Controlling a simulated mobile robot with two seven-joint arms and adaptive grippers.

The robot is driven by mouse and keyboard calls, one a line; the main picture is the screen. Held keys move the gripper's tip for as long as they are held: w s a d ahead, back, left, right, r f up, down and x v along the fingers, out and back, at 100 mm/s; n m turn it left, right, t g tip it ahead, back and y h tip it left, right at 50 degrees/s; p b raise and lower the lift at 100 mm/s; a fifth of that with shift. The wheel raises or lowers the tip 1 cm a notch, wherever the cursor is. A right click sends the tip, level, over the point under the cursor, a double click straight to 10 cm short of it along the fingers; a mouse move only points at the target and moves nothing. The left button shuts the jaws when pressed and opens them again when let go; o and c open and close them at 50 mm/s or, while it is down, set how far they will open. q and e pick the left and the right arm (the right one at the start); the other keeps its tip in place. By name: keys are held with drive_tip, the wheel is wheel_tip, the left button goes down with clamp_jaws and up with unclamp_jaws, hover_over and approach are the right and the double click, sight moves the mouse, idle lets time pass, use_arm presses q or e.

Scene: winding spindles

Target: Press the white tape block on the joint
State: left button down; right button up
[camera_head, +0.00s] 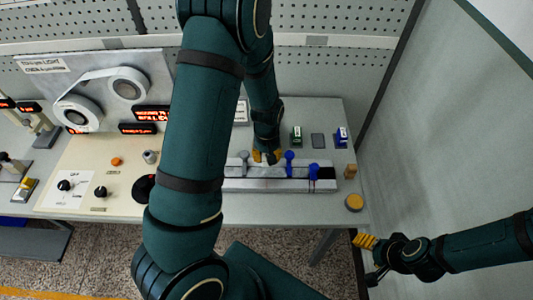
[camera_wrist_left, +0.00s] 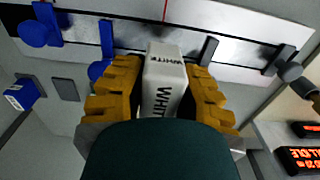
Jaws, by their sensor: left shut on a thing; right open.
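My left gripper (camera_head: 267,156) is above the far edge of the splicing bench (camera_head: 275,185). In the left wrist view its yellow fingers (camera_wrist_left: 155,90) are shut on the white tape block (camera_wrist_left: 163,80), which is marked "WHITE". The block's far end overlaps the dark strip (camera_wrist_left: 235,48) on the bench; I cannot tell whether it touches. A thin red line (camera_wrist_left: 165,10) crosses the pale bench edge just beyond the block. The joint itself is not clearly visible. My right gripper (camera_head: 370,260) is open and empty, right of the table.
Blue clamps (camera_head: 289,160) and grey clamps (camera_wrist_left: 208,50) stand along the bench. Behind it are a green block (camera_head: 296,137), a bare grey pad (camera_head: 318,140) and a blue block (camera_head: 341,136). A yellow round button (camera_head: 354,202) is at the table's right edge. The reel panel (camera_head: 110,90) stands left.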

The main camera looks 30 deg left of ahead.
sight(267, 173)
use_arm(q)
wheel_tip(267, 173, down, 2)
drive_tip(key=shift+f+b, duration=0.1)
drive_tip(key=shift+b, duration=0.3)
drive_tip(key=shift+f+b, duration=1.6)
drive_tip(key=shift+f, duration=0.35)
drive_tip(key=shift+f+b, duration=0.35)
drive_tip(key=shift+f, duration=0.15)
drive_tip(key=shift+r, duration=0.1)
idle(0.3)
drive_tip(key=shift+r+p, duration=2.15)
drive_tip(key=shift+r, duration=0.45)
drive_tip(key=shift+r+p, duration=0.35)
drive_tip(key=shift+r, duration=1)
drive_tip(key=shift+w, duration=0.1)
